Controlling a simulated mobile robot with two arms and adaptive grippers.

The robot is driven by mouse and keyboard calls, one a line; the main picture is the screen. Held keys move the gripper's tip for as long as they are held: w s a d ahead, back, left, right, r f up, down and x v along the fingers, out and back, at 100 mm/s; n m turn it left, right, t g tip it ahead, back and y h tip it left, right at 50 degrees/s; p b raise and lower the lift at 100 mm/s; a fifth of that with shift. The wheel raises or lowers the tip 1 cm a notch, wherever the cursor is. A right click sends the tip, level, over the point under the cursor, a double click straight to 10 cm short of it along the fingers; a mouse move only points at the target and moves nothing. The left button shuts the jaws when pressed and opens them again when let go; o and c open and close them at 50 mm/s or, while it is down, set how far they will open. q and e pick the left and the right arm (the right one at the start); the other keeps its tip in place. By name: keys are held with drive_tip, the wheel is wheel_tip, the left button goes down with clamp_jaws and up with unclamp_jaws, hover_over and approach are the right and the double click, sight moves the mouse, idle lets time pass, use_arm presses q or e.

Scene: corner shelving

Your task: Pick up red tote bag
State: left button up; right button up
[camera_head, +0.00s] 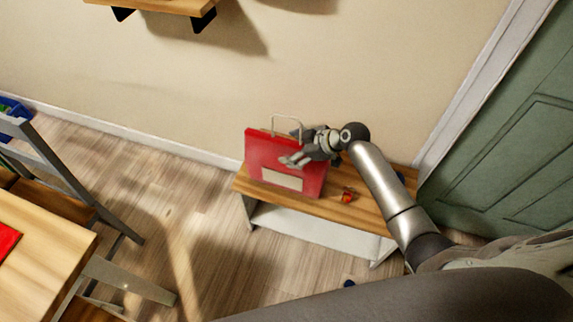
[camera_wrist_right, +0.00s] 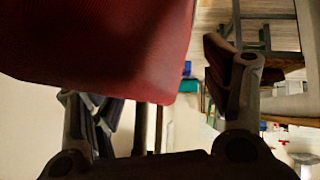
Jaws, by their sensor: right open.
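The red tote bag (camera_head: 262,152) stands upright on a wooden bench against the wall, with a pale label on its front and a light loop handle on top. My right gripper (camera_head: 291,154) is at the bag's upper right front, with its fingers over the red face. In the right wrist view, the bag (camera_wrist_right: 110,45) fills the upper left and hides part of the left finger. The right finger stands apart from the bag there, and the gripper is open. I cannot tell whether any finger touches the bag. My left gripper is out of view.
The wooden bench (camera_head: 320,206) carries a small orange-red object (camera_head: 348,195) right of the bag. A green door (camera_head: 510,150) is at the right. A wooden table (camera_head: 45,250) and grey chair (camera_head: 65,170) stand left. A wall shelf (camera_head: 165,5) is above.

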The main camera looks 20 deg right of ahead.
drive_tip(key=shift+w+a+f, duration=0.3)
drive_tip(key=shift+f, duration=0.15)
drive_tip(key=shift+c, duration=0.3)
clamp_jaws()
drive_tip(key=shift+r, duration=0.15)
